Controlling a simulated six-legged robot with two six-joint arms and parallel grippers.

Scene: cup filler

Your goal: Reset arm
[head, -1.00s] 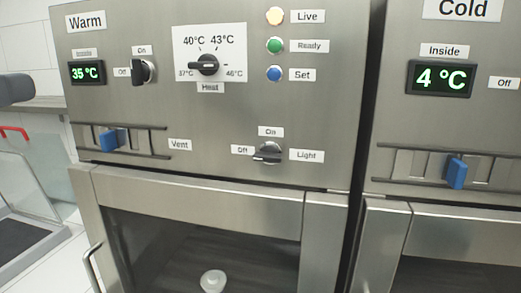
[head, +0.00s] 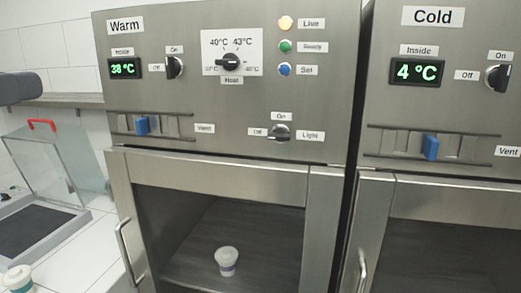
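The dark grey rounded end of my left arm, by its gripper (head: 20,88), shows at the left edge in the head view. No fingertips can be made out, so I cannot tell whether it is open or shut. It is apart from the Warm cabinet (head: 240,172). My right gripper is not in view. The Warm display (head: 124,68) seems to read 38 °C.
The Cold cabinet (head: 385,110) stands at the right, its display (head: 417,72) showing 4 °C. At the left, a clear-sided box (head: 45,165) with a red handle (head: 42,125) stands on the white tiled counter (head: 85,255). Another cup (head: 17,278) is at the lower left corner.

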